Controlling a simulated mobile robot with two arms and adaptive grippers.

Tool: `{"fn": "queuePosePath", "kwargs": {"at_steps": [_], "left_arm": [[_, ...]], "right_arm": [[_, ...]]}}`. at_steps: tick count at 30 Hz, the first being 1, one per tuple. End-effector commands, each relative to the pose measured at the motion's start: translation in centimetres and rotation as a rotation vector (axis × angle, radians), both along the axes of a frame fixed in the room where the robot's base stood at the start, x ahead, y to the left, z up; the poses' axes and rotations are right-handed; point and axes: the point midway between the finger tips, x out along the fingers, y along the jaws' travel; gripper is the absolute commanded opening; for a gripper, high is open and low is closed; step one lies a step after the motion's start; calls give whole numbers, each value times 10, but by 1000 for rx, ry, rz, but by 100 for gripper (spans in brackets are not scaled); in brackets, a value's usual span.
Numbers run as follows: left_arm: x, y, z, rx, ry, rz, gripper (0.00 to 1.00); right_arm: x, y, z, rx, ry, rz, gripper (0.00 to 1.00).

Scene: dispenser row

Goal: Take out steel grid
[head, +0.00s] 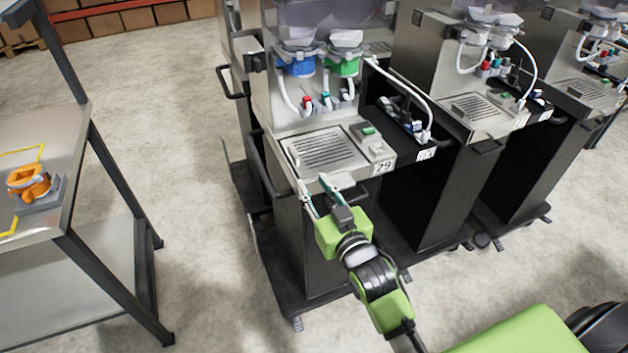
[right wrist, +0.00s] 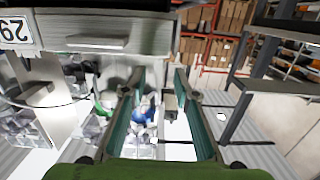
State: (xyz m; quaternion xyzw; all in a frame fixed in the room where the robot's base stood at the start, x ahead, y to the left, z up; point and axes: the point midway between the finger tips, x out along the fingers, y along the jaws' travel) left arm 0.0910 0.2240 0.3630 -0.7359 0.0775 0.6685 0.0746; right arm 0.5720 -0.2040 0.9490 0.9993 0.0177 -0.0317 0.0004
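The steel grid (head: 321,148) is a slotted plate lying flat in the top tray of the dispenser labelled 29 (head: 302,117). My right gripper (head: 313,184) is at the front edge of this dispenser, just in front of the grid's near side. Its two teal-padded fingers are apart with nothing between them. In the right wrist view the open fingers (right wrist: 157,82) show close to the dispenser's steel front (right wrist: 105,35), with the label 29 at the upper left. The grid cannot be made out in that view. My left gripper is not in view.
A steel table (head: 65,133) at the left holds an orange part on a grey block (head: 36,190). More dispensers (head: 478,105) stand to the right. A small control box (head: 373,140) sits right of the grid. Bare floor (head: 205,200) lies between table and dispenser.

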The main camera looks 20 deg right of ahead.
Motion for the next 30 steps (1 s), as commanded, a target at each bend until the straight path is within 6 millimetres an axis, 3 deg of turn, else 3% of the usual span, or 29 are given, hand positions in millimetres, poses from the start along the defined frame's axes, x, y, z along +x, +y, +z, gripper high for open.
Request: {"fn": "queuePosePath", "kwargs": {"at_steps": [7, 22, 30], "left_arm": [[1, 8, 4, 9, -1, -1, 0], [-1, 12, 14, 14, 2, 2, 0], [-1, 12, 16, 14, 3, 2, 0]], "right_arm": [[20, 0, 9, 2, -17, -2, 28], [111, 4, 4, 2, -14, -1, 28], [134, 4, 1, 1, -13, -2, 28]]}}
